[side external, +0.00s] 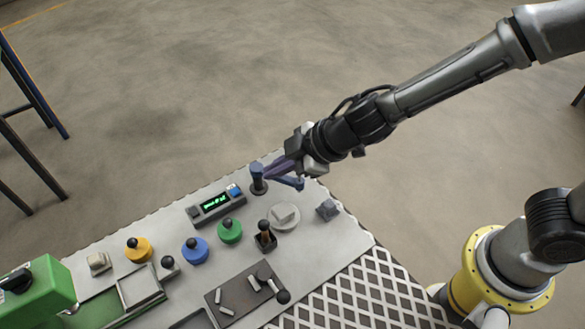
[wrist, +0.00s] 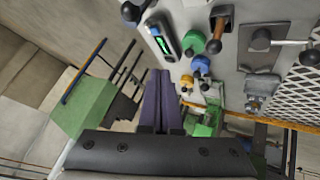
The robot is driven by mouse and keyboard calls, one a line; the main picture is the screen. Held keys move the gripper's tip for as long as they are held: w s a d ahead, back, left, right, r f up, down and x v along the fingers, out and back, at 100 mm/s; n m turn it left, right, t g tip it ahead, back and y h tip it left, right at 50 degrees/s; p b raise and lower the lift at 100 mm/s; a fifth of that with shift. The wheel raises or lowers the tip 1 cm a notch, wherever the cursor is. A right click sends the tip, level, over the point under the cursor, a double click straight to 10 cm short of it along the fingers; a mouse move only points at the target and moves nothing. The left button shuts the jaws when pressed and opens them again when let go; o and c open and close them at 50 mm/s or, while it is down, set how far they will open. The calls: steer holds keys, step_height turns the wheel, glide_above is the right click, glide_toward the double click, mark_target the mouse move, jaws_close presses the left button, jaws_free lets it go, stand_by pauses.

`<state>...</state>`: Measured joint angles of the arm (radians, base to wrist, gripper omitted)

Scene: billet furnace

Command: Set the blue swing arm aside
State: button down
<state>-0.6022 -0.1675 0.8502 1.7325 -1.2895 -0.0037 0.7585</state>
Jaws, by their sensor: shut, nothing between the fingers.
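The blue swing arm (side external: 290,183) is at the far edge of the grey panel in the side view. It is a short blue bar beside a dark upright post (side external: 258,182). My gripper (side external: 266,172) has purple fingers that reach down to the left, close over the swing arm and beside the post. I cannot tell whether they touch it. In the wrist view my gripper (wrist: 160,73) shows its two fingers together with nothing between them. A dark piece at the top edge of that view may belong to the swing arm, but it is cut off.
The panel (side external: 110,247) carries a green-lit display (side external: 213,206), a yellow knob (side external: 138,250), a blue knob (side external: 195,251), a green knob (side external: 230,231) and a brown-handled lever (side external: 265,236). A green box (side external: 40,295) stands at the left. Bare floor lies beyond the panel.

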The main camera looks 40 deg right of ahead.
mark_target(294, 179)
steer(key=s+d+f+m+h, duration=0.2)
steer(key=s+d+h, duration=0.1)
steer(key=s+d, duration=0.3)
steer(key=x, duration=0.3)
steer(key=w+x, duration=0.1)
steer(key=x, duration=0.3)
steer(key=d+x, duration=0.1)
steer(key=x, duration=0.2)
steer(key=shift+w+r, duration=0.2)
steer(key=shift+w, duration=0.05)
steer(key=shift+w+d+r, duration=0.1)
steer(key=shift+w+d, duration=0.15)
steer(key=shift+w, duration=0.35)
steer(key=shift+w+d, duration=0.3)
steer(key=shift+w, duration=0.25)
steer(key=shift+w+d, duration=0.35)
steer(key=shift+w, duration=0.35)
steer(key=shift+w+d, duration=0.65)
steer(key=shift+d, duration=0.05)
